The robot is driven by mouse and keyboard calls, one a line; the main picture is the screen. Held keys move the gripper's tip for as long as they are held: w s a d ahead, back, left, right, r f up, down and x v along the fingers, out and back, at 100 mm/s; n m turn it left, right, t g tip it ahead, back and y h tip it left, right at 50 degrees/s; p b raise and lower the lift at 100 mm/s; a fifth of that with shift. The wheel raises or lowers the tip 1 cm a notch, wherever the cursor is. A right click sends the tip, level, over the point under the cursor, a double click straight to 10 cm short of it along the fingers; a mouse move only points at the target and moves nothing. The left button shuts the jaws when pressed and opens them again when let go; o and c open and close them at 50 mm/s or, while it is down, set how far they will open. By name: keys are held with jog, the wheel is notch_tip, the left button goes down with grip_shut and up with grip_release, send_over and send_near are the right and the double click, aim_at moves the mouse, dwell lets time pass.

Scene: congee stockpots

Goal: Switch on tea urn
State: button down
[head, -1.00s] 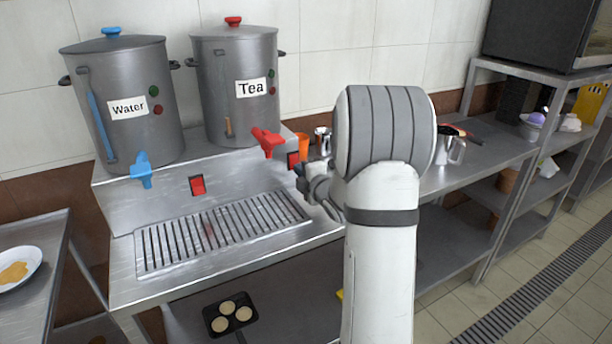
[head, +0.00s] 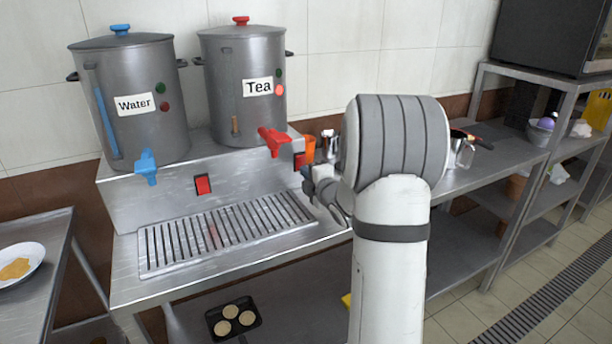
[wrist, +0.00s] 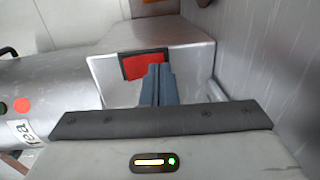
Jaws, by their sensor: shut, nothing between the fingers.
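The tea urn (head: 240,110) is a grey pot with a red lid knob, a "Tea" label and a red tap (head: 273,140). Its red light (head: 280,90) looks bright, and the green one above it is dark. The red switch (head: 299,160) on the counter front, right of the tap, also shows in the wrist view (wrist: 143,65). My gripper (head: 308,180) is shut and empty. In the wrist view its fingertips (wrist: 157,70) are at the lower edge of the switch and cover part of it; I cannot tell whether they touch.
The water urn (head: 135,110) with a blue tap stands to the left, and a second red switch (head: 202,185) is below. A drip grate (head: 225,235) lies in front. An orange cup (head: 308,147) and metal jugs stand behind my gripper.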

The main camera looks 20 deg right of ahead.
jog(key=s, duration=0.4)
jog(key=s+f+b, duration=0.1)
jog(key=s, duration=0.4)
jog(key=s+b, duration=0.1)
jog(key=s, duration=0.3)
jog(key=shift+s+d+f, duration=0.2)
jog(key=shift+d+f, duration=0.05)
jog(key=shift+f, duration=0.1)
jog(key=shift+w+a+r, duration=0.1)
jog(key=shift+r, duration=0.1)
jog(key=r+m+g+p, duration=0.1)
jog(key=a+r+m+g+h+p, duration=0.1)
jog(key=m, duration=0.1)
jog(key=r+m+h+p, duration=0.1)
jog(key=shift+s+a+r+m+g+p, duration=0.1)
jog(key=shift+s+a+m+g+p, duration=0.2)
jog(key=shift+a+g+p, duration=0.1)
jog(key=s+a+r+m+g+p, duration=0.2)
jog(key=s+a+m+g+p, duration=0.1)
jog(key=s, duration=0.4)
jog(key=s+a+r+m+g+y+p, duration=0.1)
jog(key=s+a+r+m+g+p, duration=0.1)
jog(key=s+a+m, duration=0.4)
jog(key=s+a+r+m+g+p, duration=0.3)
jog(key=s+a+m+g+p, duration=0.1)
jog(key=s+a, duration=0.4)
jog(key=s+g+p, duration=0.1)
jog(key=g, duration=0.1)
jog(key=shift+m+g, duration=0.3)
jog(key=shift+m, duration=0.1)
